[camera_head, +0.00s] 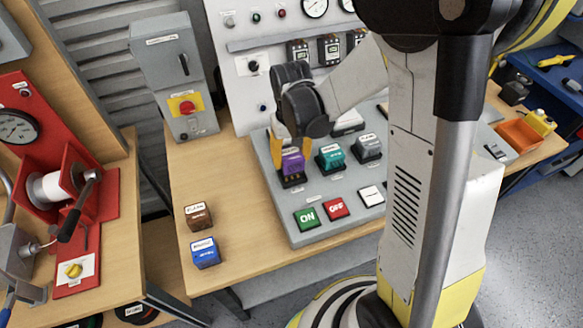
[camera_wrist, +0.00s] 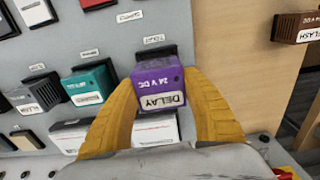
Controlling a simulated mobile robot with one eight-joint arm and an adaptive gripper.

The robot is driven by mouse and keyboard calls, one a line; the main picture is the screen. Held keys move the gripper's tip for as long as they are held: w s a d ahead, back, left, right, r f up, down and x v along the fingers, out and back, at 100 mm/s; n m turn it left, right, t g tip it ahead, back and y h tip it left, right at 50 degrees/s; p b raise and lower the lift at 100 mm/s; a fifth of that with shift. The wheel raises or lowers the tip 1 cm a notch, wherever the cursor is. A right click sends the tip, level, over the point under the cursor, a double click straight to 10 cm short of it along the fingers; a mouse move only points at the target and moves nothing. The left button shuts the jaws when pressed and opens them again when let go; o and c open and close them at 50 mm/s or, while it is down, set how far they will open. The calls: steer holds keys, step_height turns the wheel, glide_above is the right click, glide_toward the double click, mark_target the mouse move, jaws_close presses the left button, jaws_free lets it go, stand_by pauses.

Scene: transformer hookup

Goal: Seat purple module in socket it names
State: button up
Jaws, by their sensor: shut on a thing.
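The purple module (camera_head: 293,161), marked "DELAY" and "24 V DC" in the wrist view (camera_wrist: 158,87), is upright at a black socket (camera_head: 292,181) at the left end of the socket row on the grey panel. My gripper (camera_head: 291,150) has its yellow fingers shut on the module's two sides, also seen in the wrist view (camera_wrist: 160,112). The label by this socket (camera_wrist: 153,39) is too small to read surely. I cannot tell whether the module is fully down in the socket.
A teal module (camera_head: 330,157) and a grey module (camera_head: 368,148) stand in sockets to the right. The green ON button (camera_head: 307,218) and red OFF button (camera_head: 336,207) lie in front. Brown (camera_head: 199,215) and blue (camera_head: 205,252) modules sit on the bench at left.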

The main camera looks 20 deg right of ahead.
mark_target(292, 167)
steer(key=shift+f+b, duration=0.7)
steer(key=shift+f, duration=1.15)
steer(key=shift+s, duration=0.1)
steer(key=shift+f, duration=0.15)
steer(key=o, duration=1.2)
